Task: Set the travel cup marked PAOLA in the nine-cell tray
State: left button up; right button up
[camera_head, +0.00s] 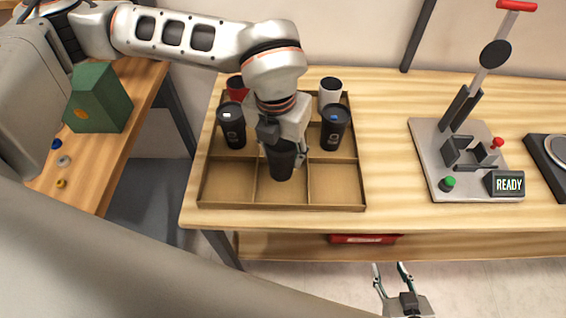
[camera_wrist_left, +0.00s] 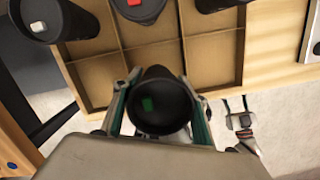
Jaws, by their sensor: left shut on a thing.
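The nine-cell tray (camera_head: 335,207) lies on the wooden table. My left gripper (camera_head: 284,143) is shut on a black travel cup (camera_head: 283,163), which is upright over the front middle part of the tray. In the left wrist view this cup (camera_wrist_left: 160,108) has a green patch on its lid. I cannot read a name on it, and whether its base touches the tray is hidden. My right gripper (camera_head: 391,279) is open and empty, low in front of the table.
The tray also holds a black cup with a white patch (camera_head: 231,125), one with a blue patch (camera_head: 334,126), a red cup (camera_head: 236,88), a white cup (camera_head: 330,92) and a black cup with a red patch (camera_wrist_left: 138,8). A marker press (camera_head: 466,150) reading READY stands right.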

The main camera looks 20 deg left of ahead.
aim_at(280, 145)
pick_arm(q)
jog(key=shift+f, duration=2.4)
jog(key=shift+f, duration=0.2)
jog(key=o, duration=0.7)
jog(key=shift+o, duration=0.2)
jog(key=shift+r, duration=0.1)
jog(key=r, duration=0.4)
jog(key=s+r, duration=0.1)
jog(key=r, duration=0.7)
jog(key=shift+s+a, duration=0.1)
jog(key=shift+s, duration=0.25)
